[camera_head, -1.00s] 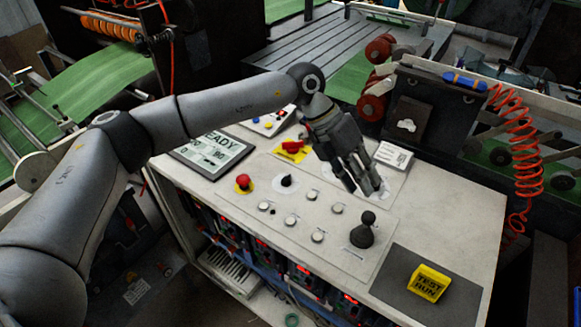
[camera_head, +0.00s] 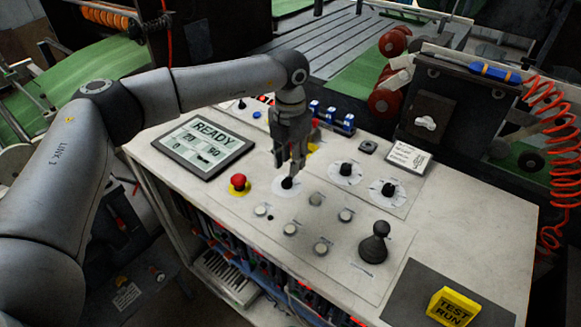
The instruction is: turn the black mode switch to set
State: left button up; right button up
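A small black rotary knob (camera_head: 288,183) on a round white dial plate sits on the pale control panel, right of the red mushroom button; it looks like the mode switch. My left gripper (camera_head: 289,170) points down just above and behind this knob. Its fingers look slightly apart, with nothing held between them. I cannot tell whether a finger touches the knob. The gripper hides part of the dial, and the label and pointer setting are too small to read. My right gripper is not in view.
A red mushroom button (camera_head: 239,182) and a READY screen (camera_head: 204,145) lie to the left. Two more black knobs (camera_head: 346,170) (camera_head: 389,189), several pale push buttons (camera_head: 316,199) and a black joystick (camera_head: 374,244) lie to the right. A yellow TEST RUN block (camera_head: 452,307) stands front right.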

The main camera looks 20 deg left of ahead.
aim_at(287, 182)
pick_arm(q)
jog(key=shift+f+p, duration=0.35)
jog(key=shift+f, duration=1.65)
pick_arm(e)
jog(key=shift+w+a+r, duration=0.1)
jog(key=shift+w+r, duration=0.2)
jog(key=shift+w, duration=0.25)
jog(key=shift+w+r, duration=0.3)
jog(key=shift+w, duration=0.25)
pick_arm(q)
grip_shut()
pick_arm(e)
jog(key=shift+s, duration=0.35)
